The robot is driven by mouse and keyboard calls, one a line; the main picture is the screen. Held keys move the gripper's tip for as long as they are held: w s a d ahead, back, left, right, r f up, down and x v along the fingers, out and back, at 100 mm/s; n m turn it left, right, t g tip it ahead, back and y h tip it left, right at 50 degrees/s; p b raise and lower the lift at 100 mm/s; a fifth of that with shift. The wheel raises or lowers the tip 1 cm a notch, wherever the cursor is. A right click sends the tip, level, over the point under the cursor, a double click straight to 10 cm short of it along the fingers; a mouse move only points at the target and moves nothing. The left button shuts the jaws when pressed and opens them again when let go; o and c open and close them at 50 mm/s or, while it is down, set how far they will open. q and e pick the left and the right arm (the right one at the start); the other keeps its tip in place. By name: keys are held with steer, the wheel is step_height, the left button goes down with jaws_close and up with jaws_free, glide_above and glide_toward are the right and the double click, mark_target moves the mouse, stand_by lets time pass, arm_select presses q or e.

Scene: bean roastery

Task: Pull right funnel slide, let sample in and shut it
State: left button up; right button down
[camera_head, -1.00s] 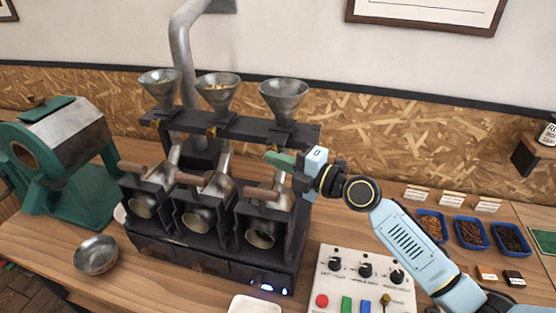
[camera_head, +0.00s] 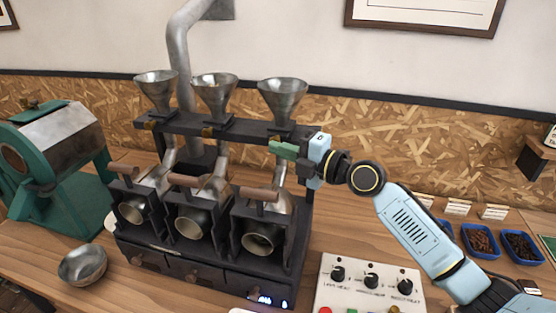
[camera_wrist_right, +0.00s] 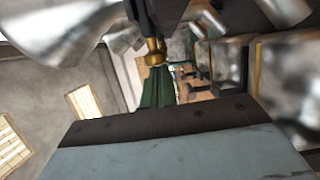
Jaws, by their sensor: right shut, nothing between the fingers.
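The right funnel (camera_head: 283,96) is a grey metal cone on the dark rack of the three-barrel roaster. Its inside looks empty from here. My right gripper (camera_head: 282,150) has green fingers and is just below the rack under this funnel. Its fingers are shut with nothing between them. In the right wrist view, a brass knob (camera_wrist_right: 155,52) on a dark part is right by the green fingertips (camera_wrist_right: 156,88); I cannot tell whether they touch. In the head view the right slide's knob is not clearly seen near the gripper. My left gripper is out of view.
The middle funnel (camera_head: 214,92) and left funnel (camera_head: 156,88) stand alongside, with brass knobs below them. Wooden-handled levers sit above the barrels. A control box (camera_head: 366,283) is in front right, blue trays (camera_head: 481,240) farther right, and a metal bowl (camera_head: 82,264) at left.

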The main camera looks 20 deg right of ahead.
steer(key=shift+r, duration=0.2)
steer(key=s+d+b, duration=0.2)
steer(key=s+d, duration=0.1)
steer(key=s, duration=0.8)
steer(key=shift+d+f+b, duration=0.25)
steer(key=shift+d+b, duration=0.1)
